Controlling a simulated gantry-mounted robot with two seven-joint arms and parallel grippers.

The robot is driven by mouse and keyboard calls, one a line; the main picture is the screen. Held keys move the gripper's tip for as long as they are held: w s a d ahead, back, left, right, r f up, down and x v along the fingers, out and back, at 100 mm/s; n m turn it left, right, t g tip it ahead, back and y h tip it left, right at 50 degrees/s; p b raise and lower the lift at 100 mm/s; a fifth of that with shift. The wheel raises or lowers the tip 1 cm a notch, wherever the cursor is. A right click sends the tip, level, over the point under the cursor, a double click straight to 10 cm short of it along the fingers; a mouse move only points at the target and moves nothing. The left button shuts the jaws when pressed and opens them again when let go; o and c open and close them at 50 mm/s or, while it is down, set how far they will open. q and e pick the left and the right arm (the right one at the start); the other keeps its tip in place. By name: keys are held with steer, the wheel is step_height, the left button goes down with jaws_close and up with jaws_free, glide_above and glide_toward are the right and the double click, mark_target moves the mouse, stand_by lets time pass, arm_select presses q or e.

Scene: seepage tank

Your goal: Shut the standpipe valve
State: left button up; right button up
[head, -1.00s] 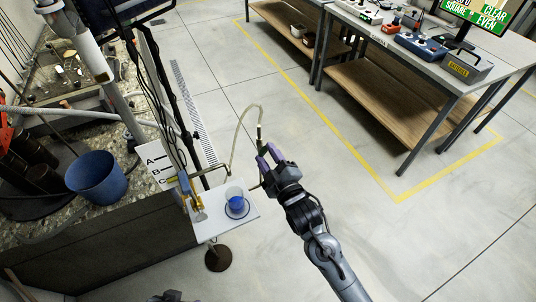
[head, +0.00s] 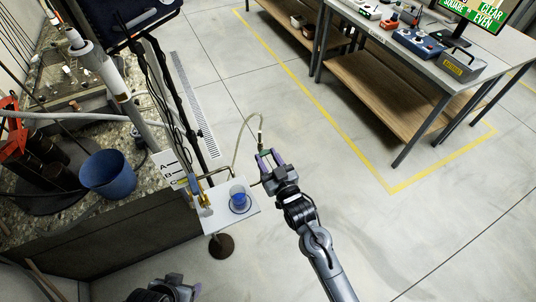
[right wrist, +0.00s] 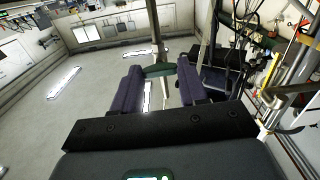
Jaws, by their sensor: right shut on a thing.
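My right gripper (head: 270,157) is shut on a small dark green piece (right wrist: 160,70) at a thin upright fitting. The green piece lies crosswise between the purple fingers in the right wrist view. I take it for the valve's handle, but its open or shut position cannot be told. A pale hose (head: 238,138) arcs from the top of the fitting down toward the small white table (head: 222,221). A blue-tinted cup (head: 239,199) stands on that table, left of the gripper. My left gripper (head: 176,287) shows only partly at the bottom edge; its jaws are unclear.
A board marked A, B, C (head: 168,168) stands behind the white table. A blue bucket (head: 108,175) sits in the gravel-filled tank at left. A grey workbench (head: 440,70) stands at upper right. The floor right of my right arm is clear.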

steer(key=shift+m+p, duration=0.35)
steer(key=shift+m, duration=0.35)
steer(key=shift+m, duration=0.3)
stand_by(0.4)
stand_by(0.5)
steer(key=o, duration=1.1)
steer(key=shift+c, duration=0.2)
steer(key=shift+s, duration=0.1)
